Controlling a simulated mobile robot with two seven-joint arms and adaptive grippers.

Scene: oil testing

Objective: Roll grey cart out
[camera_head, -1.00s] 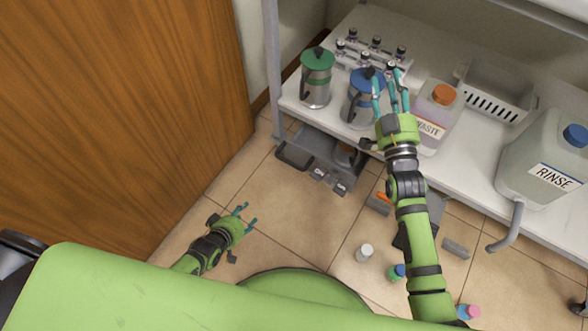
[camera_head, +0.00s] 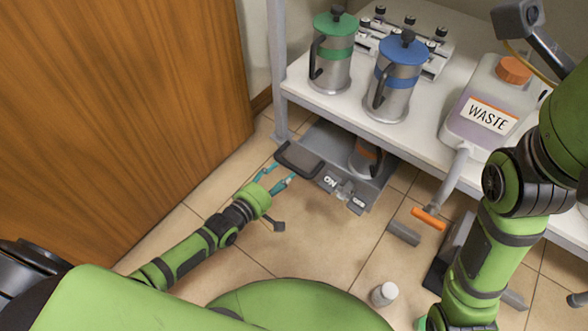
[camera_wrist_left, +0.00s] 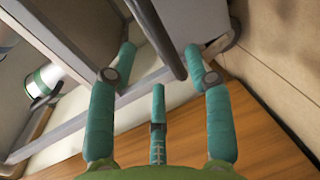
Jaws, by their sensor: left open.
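The grey cart (camera_head: 325,180) sits low under the white shelf, its near end showing in the head view with "ON" and "OFF" labels. Its black handle (camera_head: 298,159) sticks out on the left. My left gripper (camera_head: 277,178) is open with its fingertips right by the handle. In the left wrist view a dark bar (camera_wrist_left: 160,38), which looks like the handle, runs between the spread fingers of the gripper (camera_wrist_left: 165,58); contact cannot be told. My right arm crosses the right side of the head view, its gripper out of frame. The cart's far part is hidden under the shelf.
The white shelf (camera_head: 425,138) holds a green-banded press (camera_head: 333,60), a blue-banded press (camera_head: 396,85) and a waste jug (camera_head: 488,108). A white bottle (camera_head: 384,294) stands on the floor. A wooden door (camera_head: 120,110) is at left. Tiled floor (camera_head: 320,240) before the cart is clear.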

